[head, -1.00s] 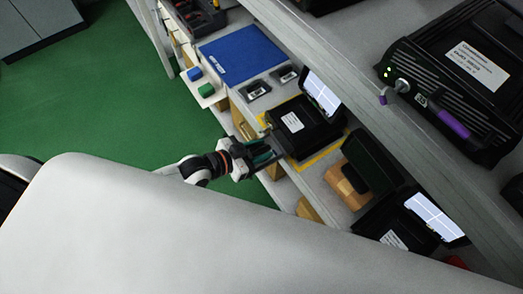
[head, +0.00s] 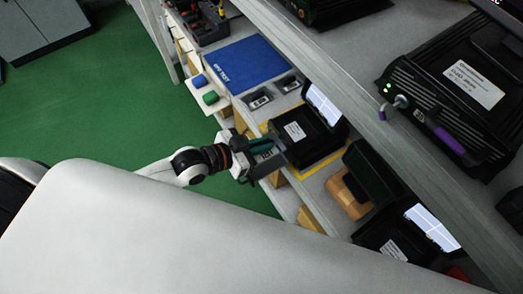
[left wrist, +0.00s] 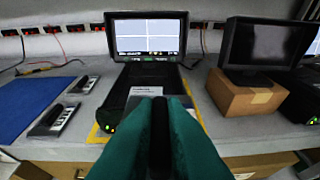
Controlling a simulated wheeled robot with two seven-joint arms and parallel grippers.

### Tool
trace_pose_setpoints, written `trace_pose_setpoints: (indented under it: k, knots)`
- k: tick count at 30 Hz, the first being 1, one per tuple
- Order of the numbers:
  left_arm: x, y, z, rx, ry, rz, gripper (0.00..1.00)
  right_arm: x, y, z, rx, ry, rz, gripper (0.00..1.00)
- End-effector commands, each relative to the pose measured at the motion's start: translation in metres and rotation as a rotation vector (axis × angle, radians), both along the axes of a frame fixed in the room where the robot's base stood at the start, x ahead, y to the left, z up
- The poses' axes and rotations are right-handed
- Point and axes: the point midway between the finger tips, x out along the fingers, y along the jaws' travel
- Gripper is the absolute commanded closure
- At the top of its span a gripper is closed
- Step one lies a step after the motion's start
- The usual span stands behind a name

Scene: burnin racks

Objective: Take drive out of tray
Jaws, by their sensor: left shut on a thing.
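My left gripper (head: 260,147) has teal fingers and is shut on a dark, slim drive (head: 268,163). In the left wrist view the drive (left wrist: 160,135) shows as a dark strip between the teal fingers. The gripper is just in front of the black tray unit (head: 318,139), which has a white label and stands on a yellow-edged mat. In the left wrist view the unit (left wrist: 123,100) lies beyond the fingers, partly hidden by them. The drive looks clear of the unit's front. My right gripper is not in view.
A lit screen (head: 322,103) stands behind the unit. A blue mat (head: 240,65) and small devices (head: 259,101) lie to its left. A dark monitor on a cardboard box (head: 347,197) is to its right. An upper shelf edge (head: 330,75) overhangs. The green floor is open.

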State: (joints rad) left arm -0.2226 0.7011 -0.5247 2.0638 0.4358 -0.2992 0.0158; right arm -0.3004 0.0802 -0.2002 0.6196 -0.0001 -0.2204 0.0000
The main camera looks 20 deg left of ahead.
Motion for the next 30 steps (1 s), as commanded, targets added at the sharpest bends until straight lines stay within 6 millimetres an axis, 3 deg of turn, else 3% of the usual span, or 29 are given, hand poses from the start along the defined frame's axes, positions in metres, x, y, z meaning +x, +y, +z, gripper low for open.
trace_pose_setpoints:
  k: [6, 18, 30]
  knots:
    - [0.000, 0.000, 0.028, -0.001, 0.001, 0.000, 1.00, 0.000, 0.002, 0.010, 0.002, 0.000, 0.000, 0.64]
    - [0.000, 0.000, 0.056, -0.001, -0.001, 0.000, 1.00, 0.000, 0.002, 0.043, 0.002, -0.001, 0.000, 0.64]
    - [0.001, -0.001, 0.058, 0.000, -0.001, 0.001, 1.00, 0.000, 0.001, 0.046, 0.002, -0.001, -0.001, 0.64]
